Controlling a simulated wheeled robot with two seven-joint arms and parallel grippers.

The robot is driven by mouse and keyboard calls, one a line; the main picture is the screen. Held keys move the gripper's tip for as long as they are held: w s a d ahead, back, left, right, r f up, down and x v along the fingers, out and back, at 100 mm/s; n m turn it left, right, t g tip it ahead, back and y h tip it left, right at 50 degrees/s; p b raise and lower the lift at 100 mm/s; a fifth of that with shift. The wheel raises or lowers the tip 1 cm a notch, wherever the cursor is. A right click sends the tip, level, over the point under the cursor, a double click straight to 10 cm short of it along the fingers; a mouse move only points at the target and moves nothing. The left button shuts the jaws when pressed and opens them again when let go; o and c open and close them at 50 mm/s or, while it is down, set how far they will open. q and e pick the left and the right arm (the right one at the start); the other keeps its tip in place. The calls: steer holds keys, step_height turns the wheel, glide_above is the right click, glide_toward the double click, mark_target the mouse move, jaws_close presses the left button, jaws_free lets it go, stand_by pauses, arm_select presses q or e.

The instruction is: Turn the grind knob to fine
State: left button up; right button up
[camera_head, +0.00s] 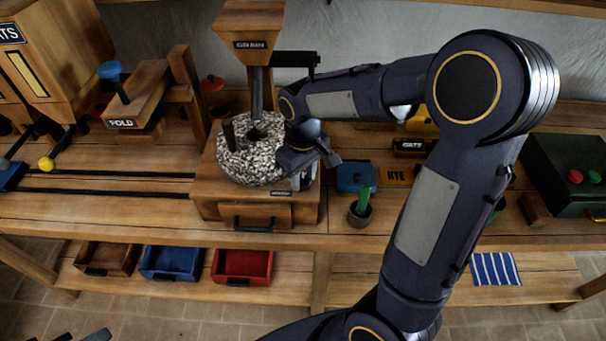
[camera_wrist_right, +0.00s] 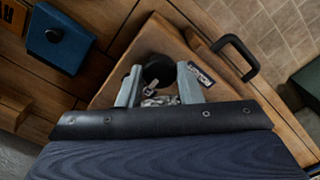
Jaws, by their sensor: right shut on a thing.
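The grain mill (camera_head: 205,196) is a wooden box with a speckled millstone (camera_head: 236,165) on top and a hopper marked GRAIN (camera_head: 250,20) above. My right gripper (camera_head: 304,180) is at the box's right front corner. In the right wrist view its two grey fingers (camera_wrist_right: 160,88) are shut on the dark round grind knob (camera_wrist_right: 157,68). The fingers and wrist hide the knob in the head view. A small label (camera_wrist_right: 200,75) sits beside the knob, too small to read. Part of my left gripper (camera_head: 92,336) shows at the bottom left edge; its jaws are unclear.
A drawer handle (camera_head: 254,223) is on the mill's front. A blue box (camera_head: 355,175), a RYE card (camera_head: 397,175) and a small pot (camera_head: 360,213) stand to the right. Three bins, including a red one (camera_head: 242,266), sit on the shelf below.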

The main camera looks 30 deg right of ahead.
mark_target(305, 182)
steer(key=o, duration=1)
steer(key=shift+r, duration=0.1)
step_height(305, 182, up, 8)
steer(key=shift+f, duration=0.15)
steer(key=shift+s, duration=0.35)
steer(key=s+a+m+t+y, duration=0.1)
steer(key=s+t, duration=0.1)
steer(key=s, duration=0.3)
steer(key=s+a+f+m+t+y, duration=0.1)
steer(key=s+a+m, duration=0.1)
steer(key=s, duration=0.4)
steer(key=s+a+m+t+y, duration=0.1)
steer(key=s+t, duration=0.1)
steer(key=s, duration=0.3)
steer(key=shift+s+a+f+t+y, duration=0.2)
steer(key=shift+s+t+y, duration=0.1)
steer(key=shift+y, duration=0.1)
